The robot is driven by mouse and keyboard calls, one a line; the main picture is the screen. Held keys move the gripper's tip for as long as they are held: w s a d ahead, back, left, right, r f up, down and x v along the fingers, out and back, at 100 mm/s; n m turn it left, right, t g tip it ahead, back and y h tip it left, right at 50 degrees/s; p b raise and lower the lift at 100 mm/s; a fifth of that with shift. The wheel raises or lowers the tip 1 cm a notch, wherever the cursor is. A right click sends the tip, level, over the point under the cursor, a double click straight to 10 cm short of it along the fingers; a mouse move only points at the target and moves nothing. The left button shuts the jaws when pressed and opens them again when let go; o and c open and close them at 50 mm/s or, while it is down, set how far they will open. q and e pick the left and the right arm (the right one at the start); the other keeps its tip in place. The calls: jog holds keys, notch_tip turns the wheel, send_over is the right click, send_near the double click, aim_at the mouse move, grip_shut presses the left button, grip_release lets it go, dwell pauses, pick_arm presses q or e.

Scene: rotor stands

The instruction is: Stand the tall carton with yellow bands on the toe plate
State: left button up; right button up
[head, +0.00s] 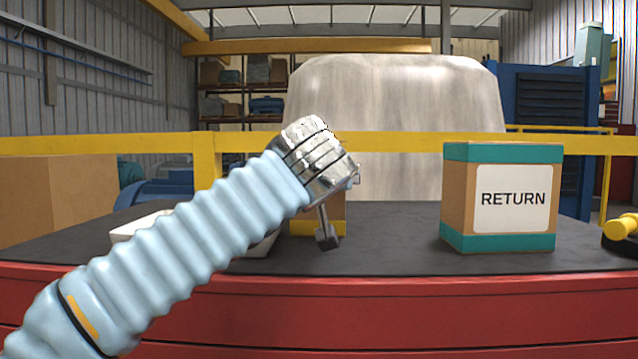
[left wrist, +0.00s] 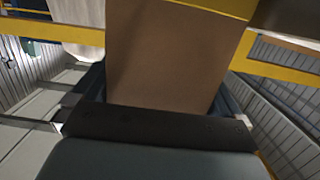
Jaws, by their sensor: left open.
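The tall carton with yellow bands (head: 302,228) stands on the dark tabletop and is mostly hidden behind my left wrist in the head view; a yellow band shows near its foot. In the left wrist view its brown face (left wrist: 175,55) fills the middle, with a yellow band near the top edge. My left gripper (head: 327,238) is open, pointing down in front of the carton; I cannot tell whether it touches it. My right gripper is not in view. I cannot make out a toe plate for sure; a yellow part on a black base (head: 622,228) shows at the right edge.
A RETURN carton with teal bands (head: 512,198) stands to the right on the table (head: 395,245). A white tray (head: 135,227) lies at the left, partly behind my arm. A yellow rail (head: 400,146) runs behind the table. The tabletop between the two cartons is clear.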

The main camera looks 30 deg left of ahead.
pick_arm(q)
jog(key=shift+x, duration=0.75)
jog(key=c, duration=1.1)
jog(key=shift+c, duration=0.3)
jog(key=shift+r, duration=0.1)
jog(key=s+r+p, duration=0.1)
jog(key=r, duration=0.1)
jog(key=s+d+r+p, duration=0.1)
jog(key=r, duration=0.2)
jog(key=s+d+r+p, duration=0.1)
jog(key=r, duration=0.2)
jog(key=shift+s+d, duration=0.15)
jog(key=shift+d, duration=0.1)
jog(key=s+d+r, duration=0.4)
jog(key=s+d, duration=0.1)
jog(key=s, duration=0.3)
jog(key=shift+d+r, duration=0.35)
jog(key=shift+r, duration=0.05)
